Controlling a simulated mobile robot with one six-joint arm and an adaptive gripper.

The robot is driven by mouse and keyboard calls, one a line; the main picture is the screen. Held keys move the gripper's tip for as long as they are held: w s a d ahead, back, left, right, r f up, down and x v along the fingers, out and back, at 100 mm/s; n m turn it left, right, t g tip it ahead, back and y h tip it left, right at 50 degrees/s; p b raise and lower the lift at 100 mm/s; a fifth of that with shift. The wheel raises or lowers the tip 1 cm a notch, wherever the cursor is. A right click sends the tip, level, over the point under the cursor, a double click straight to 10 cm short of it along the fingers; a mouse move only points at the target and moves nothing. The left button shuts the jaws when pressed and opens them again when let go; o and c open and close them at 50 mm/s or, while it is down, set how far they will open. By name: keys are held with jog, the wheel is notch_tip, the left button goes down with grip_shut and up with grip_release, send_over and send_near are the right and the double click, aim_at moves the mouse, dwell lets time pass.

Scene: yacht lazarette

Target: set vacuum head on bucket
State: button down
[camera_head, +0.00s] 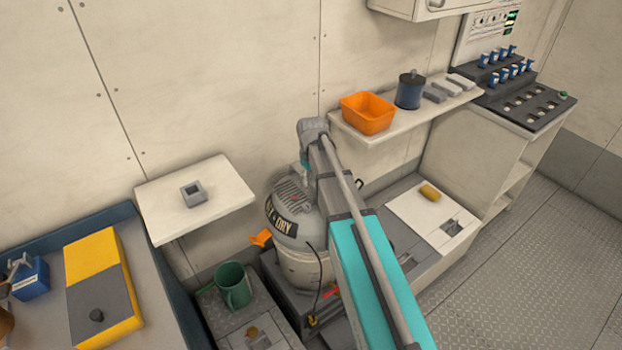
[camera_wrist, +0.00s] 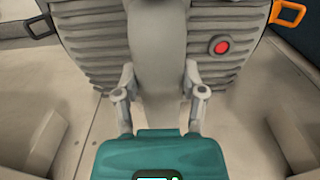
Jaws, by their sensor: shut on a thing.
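The vacuum head (camera_head: 287,218) is a grey dome with vents and a dark "DRY" label band. The bucket (camera_head: 303,268) is the pale round body directly below it. The head appears upright over the bucket; I cannot tell whether the rims fully meet. My gripper (camera_wrist: 160,82) is shut on the head's grey handle (camera_wrist: 157,45), one finger on each side. In the head view, my arm hides the right of the head and bucket.
A wall shelf with a small grey block (camera_head: 194,193) is at left. A green mug (camera_head: 233,286) stands left of the bucket. Open metal floor lies at right.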

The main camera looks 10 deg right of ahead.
dwell(0.4)
jog(key=shift+c, duration=0.5)
grip_release()
jog(key=shift+r, duration=0.1)
